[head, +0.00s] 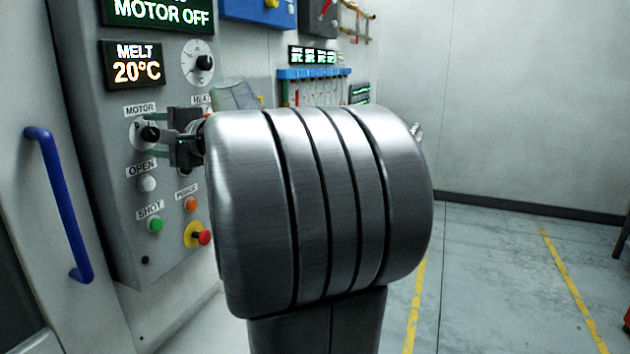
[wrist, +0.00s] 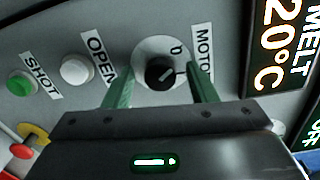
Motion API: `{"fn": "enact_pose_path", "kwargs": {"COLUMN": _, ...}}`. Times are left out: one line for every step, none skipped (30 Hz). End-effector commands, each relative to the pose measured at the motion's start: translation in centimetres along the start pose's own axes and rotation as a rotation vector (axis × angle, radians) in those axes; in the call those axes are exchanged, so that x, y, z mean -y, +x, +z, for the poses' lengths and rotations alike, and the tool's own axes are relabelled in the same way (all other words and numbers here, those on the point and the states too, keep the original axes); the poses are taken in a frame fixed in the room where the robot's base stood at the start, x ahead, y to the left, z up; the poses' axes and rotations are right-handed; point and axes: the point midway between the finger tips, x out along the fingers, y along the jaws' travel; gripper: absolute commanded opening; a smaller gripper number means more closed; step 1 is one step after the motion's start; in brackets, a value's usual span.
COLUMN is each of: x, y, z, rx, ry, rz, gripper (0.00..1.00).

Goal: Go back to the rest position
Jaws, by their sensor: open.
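My gripper (head: 152,135) is at the control panel (head: 112,222), in front of the MOTOR dial. Its two green fingers are open, one above and one below the black MOTOR knob (head: 150,134) in the head view. In the wrist view the fingers (wrist: 161,84) stand on either side of the black knob (wrist: 160,72), with a gap on both sides. Nothing is held. How far the fingertips stand from the panel face is hard to tell. The display at the top reads MOTOR OFF (head: 160,12).
Close by are the white OPEN button (head: 147,183), green SHOT button (head: 155,225), small orange button (head: 191,204) and red emergency button (head: 204,237). A blue door handle (head: 60,205) is at left. Open floor (head: 490,270) with yellow lines lies at right.

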Motion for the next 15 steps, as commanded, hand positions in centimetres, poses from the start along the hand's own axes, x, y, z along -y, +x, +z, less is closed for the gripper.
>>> {"fn": "enact_pose_path", "kwargs": {"x": 0.00, "y": 0.19, "z": 0.02, "rx": 0.001, "ry": 0.000, "rz": 0.000, "gripper": 0.52}}
{"fn": "enact_pose_path", "kwargs": {"x": 0.00, "y": 0.24, "z": 0.02, "rx": 0.001, "ry": 0.000, "rz": 0.000, "gripper": 0.52}}
{"fn": "enact_pose_path", "kwargs": {"x": 0.00, "y": 0.28, "z": 0.02, "rx": 0.000, "ry": 0.000, "rz": 0.000, "gripper": 0.52}}
{"fn": "enact_pose_path", "kwargs": {"x": 0.01, "y": 0.27, "z": 0.02, "rx": 0.000, "ry": 0.000, "rz": 0.000, "gripper": 0.52}}
{"fn": "enact_pose_path", "kwargs": {"x": 0.01, "y": 0.25, "z": 0.01, "rx": 0.000, "ry": 0.001, "rz": 0.000, "gripper": 0.52}}
{"fn": "enact_pose_path", "kwargs": {"x": 0.01, "y": 0.24, "z": 0.01, "rx": 0.000, "ry": 0.001, "rz": 0.000, "gripper": 0.52}}
{"fn": "enact_pose_path", "kwargs": {"x": 0.01, "y": 0.23, "z": 0.01, "rx": 0.000, "ry": 0.001, "rz": 0.000, "gripper": 0.52}}
{"fn": "enact_pose_path", "kwargs": {"x": 0.01, "y": 0.23, "z": 0.01, "rx": 0.000, "ry": 0.001, "rz": 0.000, "gripper": 0.52}}
{"fn": "enact_pose_path", "kwargs": {"x": 0.01, "y": 0.22, "z": 0.01, "rx": 0.000, "ry": 0.001, "rz": 0.000, "gripper": 0.52}}
{"fn": "enact_pose_path", "kwargs": {"x": 0.01, "y": 0.22, "z": 0.01, "rx": 0.000, "ry": 0.001, "rz": 0.000, "gripper": 0.52}}
{"fn": "enact_pose_path", "kwargs": {"x": 0.01, "y": 0.19, "z": 0.01, "rx": 0.000, "ry": 0.001, "rz": -0.001, "gripper": 0.52}}
{"fn": "enact_pose_path", "kwargs": {"x": 0.01, "y": 0.10, "z": 0.00, "rx": 0.000, "ry": 0.001, "rz": -0.001, "gripper": 0.52}}
{"fn": "enact_pose_path", "kwargs": {"x": 0.01, "y": -0.01, "z": -0.02, "rx": -0.001, "ry": 0.001, "rz": -0.001, "gripper": 0.52}}
{"fn": "enact_pose_path", "kwargs": {"x": 0.01, "y": -0.19, "z": -0.03, "rx": -0.001, "ry": 0.000, "rz": -0.001, "gripper": 0.52}}
{"fn": "enact_pose_path", "kwargs": {"x": 0.02, "y": -0.51, "z": -0.06, "rx": -0.002, "ry": 0.000, "rz": -0.002, "gripper": 0.52}}
